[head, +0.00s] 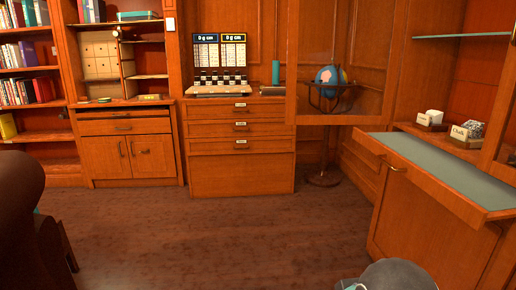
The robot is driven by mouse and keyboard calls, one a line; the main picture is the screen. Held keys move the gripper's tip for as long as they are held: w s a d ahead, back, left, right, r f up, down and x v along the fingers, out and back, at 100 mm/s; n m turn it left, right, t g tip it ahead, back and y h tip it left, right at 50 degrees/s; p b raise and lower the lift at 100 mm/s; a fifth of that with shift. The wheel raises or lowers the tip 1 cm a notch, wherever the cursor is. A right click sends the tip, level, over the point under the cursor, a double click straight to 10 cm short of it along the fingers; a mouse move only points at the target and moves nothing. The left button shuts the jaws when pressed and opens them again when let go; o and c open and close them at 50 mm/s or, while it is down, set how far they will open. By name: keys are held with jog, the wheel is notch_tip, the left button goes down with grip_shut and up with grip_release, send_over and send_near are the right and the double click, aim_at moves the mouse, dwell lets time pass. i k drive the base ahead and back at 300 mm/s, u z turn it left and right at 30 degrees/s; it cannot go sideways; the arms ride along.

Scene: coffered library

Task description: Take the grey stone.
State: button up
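A speckled grey and white stone (470,129) sits at the right, in a small wooden stand with a label that seems to read "Chalk". A whiter block (434,116) stands to its left in a similar labelled stand; that label is too small to read. Both are on the ledge of an open wooden cabinet (398,126). No plain grey stone shows clearly. My gripper is not in view; only a rounded grey part of my own arm shows at the bottom edge.
A teal-topped shelf (440,172) juts out before the stones. A glazed panel (340,114) stands left of it, with a globe (330,77) behind. Drawers (240,150) stand at the back, a dark armchair (25,230) at left. The middle floor (220,235) is clear.

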aim_at(476, 128)
jog(key=z, duration=1)
jog(key=k, duration=0.85)
jog(key=u, duration=1.4)
jog(key=i, duration=1.95)
jog(key=z, duration=0.75)
jog(key=i, duration=1.05)
jog(key=z, duration=1)
